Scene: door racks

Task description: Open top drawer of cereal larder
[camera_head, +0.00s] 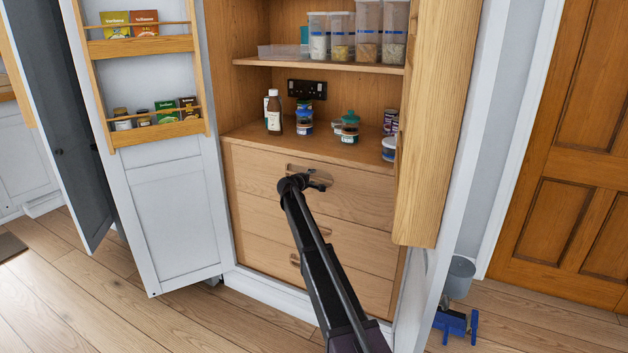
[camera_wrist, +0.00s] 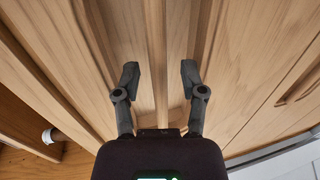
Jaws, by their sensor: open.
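The cereal larder (camera_head: 232,80) stands with its doors open and three wooden drawers at the bottom. The top drawer (camera_head: 257,168) looks shut, its front in line with the drawers below. Its cut-out handle (camera_head: 330,175) is partly hidden behind my gripper (camera_head: 318,183). In the wrist view my gripper (camera_wrist: 160,80) is open and empty, its two dark fingers spread close to the wooden drawer front (camera_wrist: 225,65). A narrow wooden strip runs between the fingers. I cannot tell whether either finger touches the wood.
Bottles and tubs, including a brown bottle (camera_head: 274,112), stand on the counter above the drawers. The left door (camera_head: 170,200) with racks and the thick right door rack (camera_head: 440,120) flank the drawers. A grey bucket (camera_head: 460,277) is on the floor at right.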

